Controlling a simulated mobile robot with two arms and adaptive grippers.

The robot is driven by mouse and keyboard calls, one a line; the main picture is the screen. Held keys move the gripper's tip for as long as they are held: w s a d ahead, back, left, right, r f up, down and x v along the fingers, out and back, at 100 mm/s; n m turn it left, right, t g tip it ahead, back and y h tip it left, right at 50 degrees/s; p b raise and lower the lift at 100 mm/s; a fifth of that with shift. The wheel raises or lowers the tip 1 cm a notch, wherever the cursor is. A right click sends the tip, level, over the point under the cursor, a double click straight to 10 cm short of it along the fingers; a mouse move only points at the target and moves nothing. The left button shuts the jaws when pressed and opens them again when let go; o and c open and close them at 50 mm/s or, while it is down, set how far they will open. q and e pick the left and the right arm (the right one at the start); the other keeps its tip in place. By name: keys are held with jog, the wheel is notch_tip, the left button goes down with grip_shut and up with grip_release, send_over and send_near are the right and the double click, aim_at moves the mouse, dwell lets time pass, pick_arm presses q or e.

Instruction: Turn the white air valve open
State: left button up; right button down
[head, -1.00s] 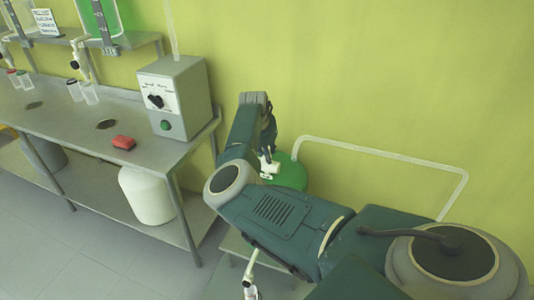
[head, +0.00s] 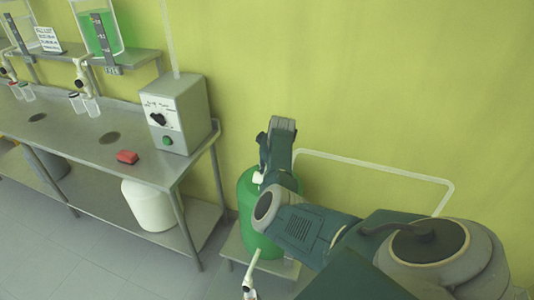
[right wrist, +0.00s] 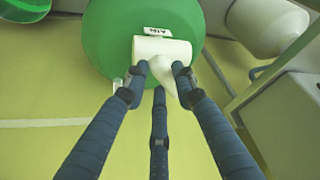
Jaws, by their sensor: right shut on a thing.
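The white air valve (right wrist: 163,47) sits on top of a green tank (right wrist: 105,35) in the right wrist view, with a white handle pointing toward my fingers. My right gripper (right wrist: 160,78) is shut on this handle, with a finger on either side and a third finger below. In the head view, the green tank (head: 258,222) stands near the wall, and a small white part of the valve (head: 258,178) shows at its top. My right arm hides much of the tank and valve there. My left gripper is not in view.
A metal bench (head: 85,140) to the left carries a grey control box (head: 178,112) and a red block (head: 127,157). A white container (head: 150,203) is on its lower shelf. A pale pipe (head: 375,165) runs along the wall behind my arm.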

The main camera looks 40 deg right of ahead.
jog(key=shift+s+d+n+y, duration=0.1)
jog(key=shift+d+n+y, duration=0.3)
jog(key=shift+n, duration=0.5)
jog(key=shift+f+n, duration=0.1)
jog(key=shift+n, duration=0.4)
jog(key=shift+d+f+n+y+b, duration=0.1)
jog(key=shift+d+n+y+b, duration=0.15)
jog(key=shift+n+y+b, duration=0.5)
jog(key=n+b, duration=0.1)
jog(key=b, duration=0.1)
jog(key=n+y+b, duration=0.1)
jog(key=n+b, duration=0.1)
jog(key=b, duration=0.1)
jog(key=n+b, duration=0.2)
jog(key=shift+w+d+b, duration=0.3)
jog(key=shift+w+d, duration=0.05)
jog(key=shift+w, duration=0.05)
jog(key=shift+r+n+y+b, duration=0.2)
jog(key=shift+n+y+b, duration=0.15)
jog(key=shift+b, duration=0.25)
jog(key=c, duration=1.4)
grip_release()
jog(key=shift+r, duration=0.1)
